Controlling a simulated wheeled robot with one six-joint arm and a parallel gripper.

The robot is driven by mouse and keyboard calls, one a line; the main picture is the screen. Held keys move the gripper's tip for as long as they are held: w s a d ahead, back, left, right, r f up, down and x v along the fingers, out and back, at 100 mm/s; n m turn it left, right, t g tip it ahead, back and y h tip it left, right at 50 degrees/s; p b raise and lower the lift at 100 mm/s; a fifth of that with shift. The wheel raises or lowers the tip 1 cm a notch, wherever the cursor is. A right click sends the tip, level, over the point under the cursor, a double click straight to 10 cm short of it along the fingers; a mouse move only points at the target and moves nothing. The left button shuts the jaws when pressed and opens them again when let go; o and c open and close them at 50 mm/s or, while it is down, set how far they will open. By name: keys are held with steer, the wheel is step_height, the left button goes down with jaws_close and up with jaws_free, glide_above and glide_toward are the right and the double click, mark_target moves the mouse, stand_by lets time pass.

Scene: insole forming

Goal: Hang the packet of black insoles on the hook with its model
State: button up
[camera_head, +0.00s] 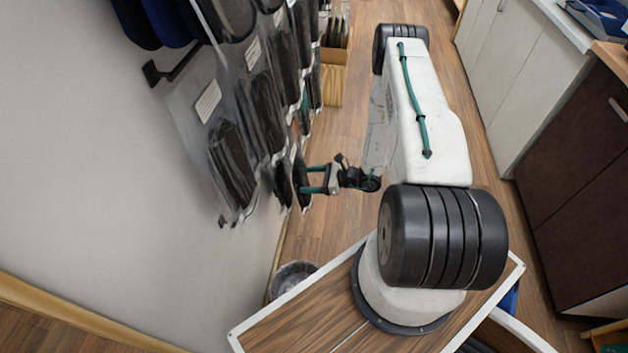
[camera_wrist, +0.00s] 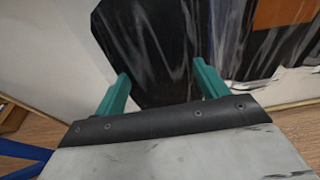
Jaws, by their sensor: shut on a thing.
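My gripper (camera_head: 303,179) is at the lower right edge of the hanging packets by the wall. In the wrist view its two green fingers (camera_wrist: 161,87) stand on either side of a packet of black insoles (camera_wrist: 155,45), dark and glossy under clear film, and it is shut on it. In the head view this packet (camera_head: 299,176) is partly lost among its neighbours. Several clear packets of black insoles (camera_head: 232,165) with white labels hang along the wall. A black wall hook (camera_head: 152,73) shows at upper left. Most other hooks are hidden by packets.
A wooden box (camera_head: 334,85) with dark items stands beyond the packets. A grey bin (camera_head: 293,272) is on the floor near the wall. Pale and brown cabinets (camera_head: 570,165) line the right. Wooden floor (camera_head: 350,115) is open between wall and cabinets.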

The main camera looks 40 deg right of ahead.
mark_target(305, 180)
steer(key=shift+r+x, duration=0.1)
steer(key=shift+x, duration=0.55)
steer(key=shift+r+x, duration=0.15)
steer(key=shift+x, duration=0.5)
steer(key=shift+w+a+f, duration=0.4)
steer(key=shift+f, duration=0.1)
steer(key=o, duration=1.1)
